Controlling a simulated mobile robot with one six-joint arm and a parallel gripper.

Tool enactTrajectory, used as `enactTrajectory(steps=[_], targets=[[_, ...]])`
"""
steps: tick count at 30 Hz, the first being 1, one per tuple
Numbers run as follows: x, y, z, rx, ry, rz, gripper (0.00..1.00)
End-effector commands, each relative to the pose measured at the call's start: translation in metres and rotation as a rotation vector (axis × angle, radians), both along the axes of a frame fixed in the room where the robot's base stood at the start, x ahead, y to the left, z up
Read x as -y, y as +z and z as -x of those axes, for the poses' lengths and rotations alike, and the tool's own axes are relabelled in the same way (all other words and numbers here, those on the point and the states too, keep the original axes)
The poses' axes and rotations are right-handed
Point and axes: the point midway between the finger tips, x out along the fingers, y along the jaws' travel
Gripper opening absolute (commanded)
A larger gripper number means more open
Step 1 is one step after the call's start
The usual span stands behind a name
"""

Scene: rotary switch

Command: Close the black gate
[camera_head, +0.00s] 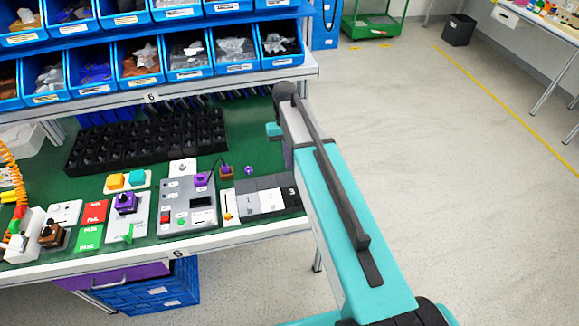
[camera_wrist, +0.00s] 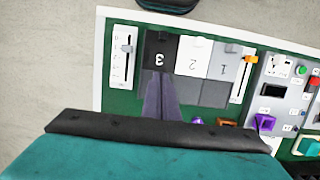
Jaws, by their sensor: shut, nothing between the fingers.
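The black gate (camera_wrist: 160,50), marked 3, is at one end of a row of three in the wrist view, beside a white gate (camera_wrist: 193,54) marked 2 and a grey gate (camera_wrist: 224,60) marked 1. It also shows in the head view as a black panel (camera_head: 293,196) at the table's right end. My gripper (camera_wrist: 158,77) is shut and empty, with its dark fingers reaching over the black gate's lower edge in the wrist view. I cannot tell whether it touches. The fingers hide the area just below that gate. In the head view my arm hides the fingers.
A white slider panel (camera_wrist: 124,56) lies next to the black gate in the wrist view. An orange-lever slider (camera_wrist: 244,66) is beyond the grey gate. A control box (camera_head: 188,205), black tray (camera_head: 150,140) and blue bins (camera_head: 140,60) stand left of my arm.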

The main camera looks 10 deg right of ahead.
Motion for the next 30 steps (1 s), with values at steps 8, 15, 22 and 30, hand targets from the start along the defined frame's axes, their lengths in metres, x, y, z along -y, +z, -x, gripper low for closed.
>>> enactTrajectory(steps=[8, 15, 22, 30], targets=[[0.000, 0.013, -0.003, -0.001, 0.000, 0.000, 0.00], [0.000, 0.014, -0.003, -0.001, 0.000, 0.000, 0.00], [0.000, 0.014, -0.003, -0.001, 0.000, 0.000, 0.00], [0.000, 0.013, -0.003, -0.001, 0.000, 0.000, 0.00]])
